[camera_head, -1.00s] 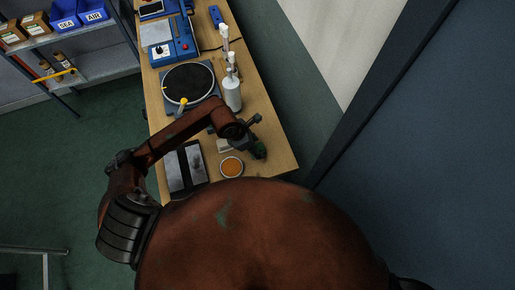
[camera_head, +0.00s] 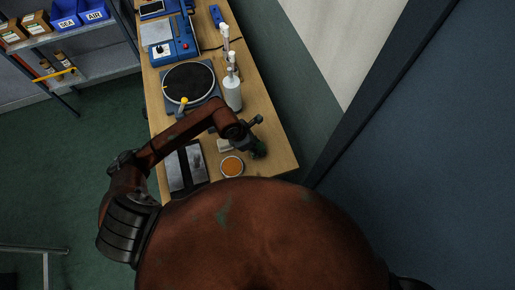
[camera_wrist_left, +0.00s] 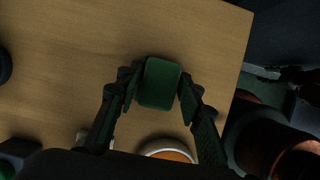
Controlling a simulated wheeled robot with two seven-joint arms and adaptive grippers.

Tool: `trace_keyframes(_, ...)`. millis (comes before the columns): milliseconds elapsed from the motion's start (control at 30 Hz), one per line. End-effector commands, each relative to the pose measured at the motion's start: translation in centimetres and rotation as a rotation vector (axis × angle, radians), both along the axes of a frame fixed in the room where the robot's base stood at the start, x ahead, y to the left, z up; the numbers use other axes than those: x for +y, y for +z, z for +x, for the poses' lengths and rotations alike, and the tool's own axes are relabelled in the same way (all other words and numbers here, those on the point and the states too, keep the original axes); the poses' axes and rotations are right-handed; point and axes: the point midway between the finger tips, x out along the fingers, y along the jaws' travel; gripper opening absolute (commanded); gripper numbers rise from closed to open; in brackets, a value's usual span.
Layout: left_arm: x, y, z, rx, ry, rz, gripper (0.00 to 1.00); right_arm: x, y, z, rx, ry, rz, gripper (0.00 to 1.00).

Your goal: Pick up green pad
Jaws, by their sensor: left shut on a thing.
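The green pad (camera_wrist_left: 160,83) is a small dark green block with rounded corners. In the left wrist view it sits between the two fingers of my left gripper (camera_wrist_left: 158,92), which is shut on it. In the head view the left gripper (camera_head: 258,138) is at the near right end of the wooden bench, and the green pad (camera_head: 260,147) shows only as a small dark green patch at its fingers. I cannot tell whether the pad touches the bench. My right gripper is not in view.
The wooden bench (camera_head: 262,108) holds a round dish with orange contents (camera_head: 232,167), a dark tray with grey plates (camera_head: 186,166), a white bottle (camera_head: 233,95) and a black round disc (camera_head: 188,84). The bench's right edge is close to the gripper. A shelf (camera_head: 80,65) stands at left.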

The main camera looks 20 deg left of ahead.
Motion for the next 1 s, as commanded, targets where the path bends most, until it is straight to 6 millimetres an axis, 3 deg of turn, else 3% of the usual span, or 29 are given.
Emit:
trace_keyframes(233,0.0,0.3,0.1,-0.002,-0.001,0.000,0.09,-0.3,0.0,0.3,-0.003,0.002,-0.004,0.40)
trace_keyframes(267,0.0,0.5,0.1,-0.003,0.000,0.000,0.03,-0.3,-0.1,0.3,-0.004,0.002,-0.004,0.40)
trace_keyframes(500,0.3,3.5,0.1,-0.006,-0.001,0.003,0.00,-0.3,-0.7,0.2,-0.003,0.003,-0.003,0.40)
trace_keyframes(767,5.4,9.3,-0.8,-0.005,0.002,0.005,0.00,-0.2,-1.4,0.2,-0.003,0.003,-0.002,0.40)
trace_keyframes(1000,10.7,11.3,-1.7,0.002,0.005,0.005,0.00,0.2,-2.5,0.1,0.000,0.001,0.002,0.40)
